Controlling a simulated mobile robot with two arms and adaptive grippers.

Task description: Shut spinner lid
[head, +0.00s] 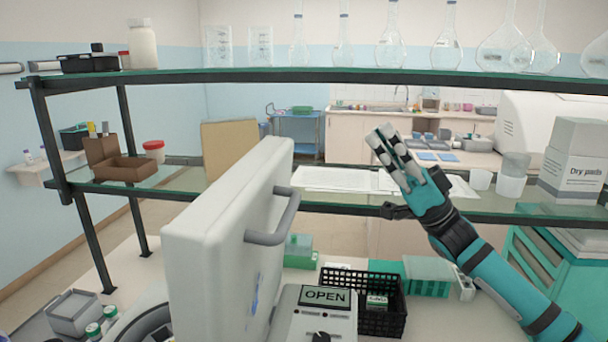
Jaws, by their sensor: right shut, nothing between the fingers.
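The spinner lid (212,240) is a thick white panel with a grey handle (277,222) on its right-hand side. It stands raised, close to upright, in the middle left of the head view. The spinner's control panel (311,325) shows at the bottom, with a sign reading OPEN (325,297) and a black knob. Part of the round bowl (148,322) shows at the lower left; the lid hides the rest. My right gripper (385,143) is shut and empty, raised to the right of the lid and apart from the handle. My left gripper is not in view.
A glass shelf (530,207) crosses behind, with a Dry pads box (575,165) and cups at its right. An upper shelf (350,75) carries flasks. A black basket (375,315) and a green rack (428,280) stand right of the control panel.

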